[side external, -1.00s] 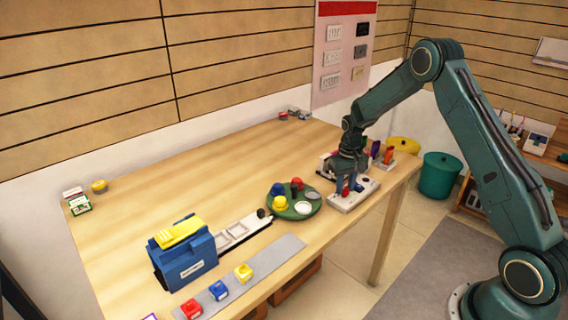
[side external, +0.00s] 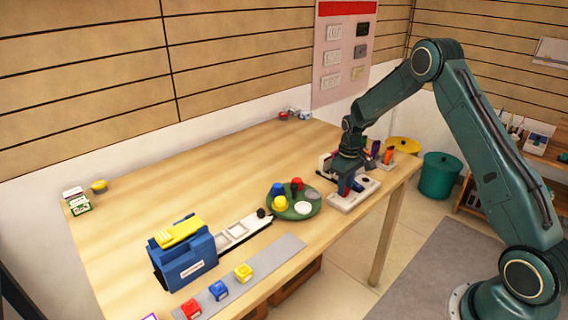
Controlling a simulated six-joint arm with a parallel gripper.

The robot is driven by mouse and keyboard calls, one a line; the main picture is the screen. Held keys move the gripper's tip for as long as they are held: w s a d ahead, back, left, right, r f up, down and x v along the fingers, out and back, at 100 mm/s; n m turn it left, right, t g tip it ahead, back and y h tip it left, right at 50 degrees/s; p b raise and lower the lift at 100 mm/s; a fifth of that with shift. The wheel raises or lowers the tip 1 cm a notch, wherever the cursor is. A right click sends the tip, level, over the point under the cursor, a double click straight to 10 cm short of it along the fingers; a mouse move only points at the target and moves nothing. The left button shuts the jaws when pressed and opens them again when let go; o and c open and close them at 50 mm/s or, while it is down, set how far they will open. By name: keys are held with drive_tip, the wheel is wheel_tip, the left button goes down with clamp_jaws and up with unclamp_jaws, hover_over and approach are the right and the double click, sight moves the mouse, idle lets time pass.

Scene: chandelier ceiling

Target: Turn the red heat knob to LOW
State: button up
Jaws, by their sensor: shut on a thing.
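A white control panel (side external: 342,205) lies flat near the right front edge of the wooden table. My gripper (side external: 346,188) points down over this panel, with its fingertips low at the panel's surface. It is shut on the red heat knob, which is mostly hidden by the fingers; only a small reddish patch shows between them. The knob's pointer and the LOW mark cannot be made out from this view.
Left of the panel, a green round tray (side external: 293,214) holds several coloured pieces. Orange and purple items (side external: 389,155) stand close behind my gripper. A blue box (side external: 185,262) stands at the left front.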

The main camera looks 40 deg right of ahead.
drive_tip(key=n, duration=0.5)
idle(0.4)
drive_tip(key=o, duration=1)
drive_tip(key=shift+r, duration=0.15)
wheel_tip(320, 180, up, 14)
drive_tip(key=shift+f, duration=0.25)
